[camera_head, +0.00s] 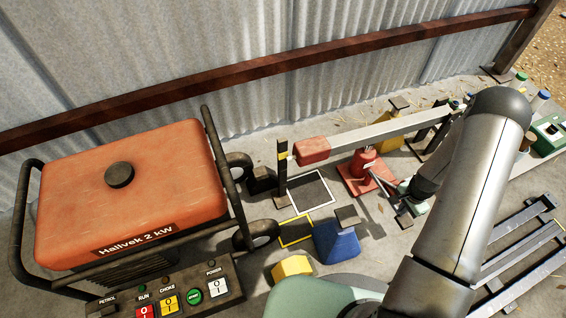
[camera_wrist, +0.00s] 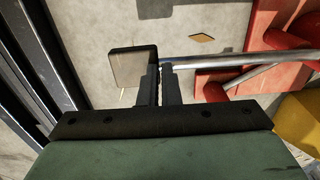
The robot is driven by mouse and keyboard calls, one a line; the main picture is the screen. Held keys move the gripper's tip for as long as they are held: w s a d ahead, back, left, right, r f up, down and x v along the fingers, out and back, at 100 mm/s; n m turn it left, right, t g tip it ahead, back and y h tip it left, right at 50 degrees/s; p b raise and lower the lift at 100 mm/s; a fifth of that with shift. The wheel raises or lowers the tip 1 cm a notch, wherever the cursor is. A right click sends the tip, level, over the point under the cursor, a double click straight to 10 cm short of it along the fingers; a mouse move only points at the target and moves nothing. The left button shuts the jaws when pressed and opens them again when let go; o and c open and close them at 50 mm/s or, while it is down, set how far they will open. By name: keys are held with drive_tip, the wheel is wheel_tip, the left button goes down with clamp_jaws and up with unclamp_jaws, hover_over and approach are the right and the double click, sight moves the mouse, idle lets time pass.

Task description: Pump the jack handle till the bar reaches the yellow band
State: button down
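The red jack (camera_head: 362,163) stands on its red plate under the long pale bar (camera_head: 390,130). The bar's red end (camera_head: 312,150) is beside the dark upright post, whose yellow band (camera_head: 283,156) appears at about that height; the exact gap is hard to judge. The metal jack handle (camera_wrist: 215,62) runs from the jack to my fingertips. My gripper (camera_wrist: 162,78) has its fingers almost together at the handle's end. I cannot tell whether the handle is between them or only against them. In the head view my arm partly hides the gripper (camera_head: 408,190).
The orange generator (camera_head: 130,195) fills the left. A metal rack (camera_head: 520,255) is at right. The corrugated wall with its brown rail (camera_head: 250,72) closes the back.

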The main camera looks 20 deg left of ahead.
drive_tip(key=shift+a, duration=0.1)
wheel_tip(320, 180, up, 10)
drive_tip(key=p, duration=0.7)
drive_tip(key=shift+s+d, duration=0.35)
drive_tip(key=shift+r, duration=0.1)
idle(0.5)
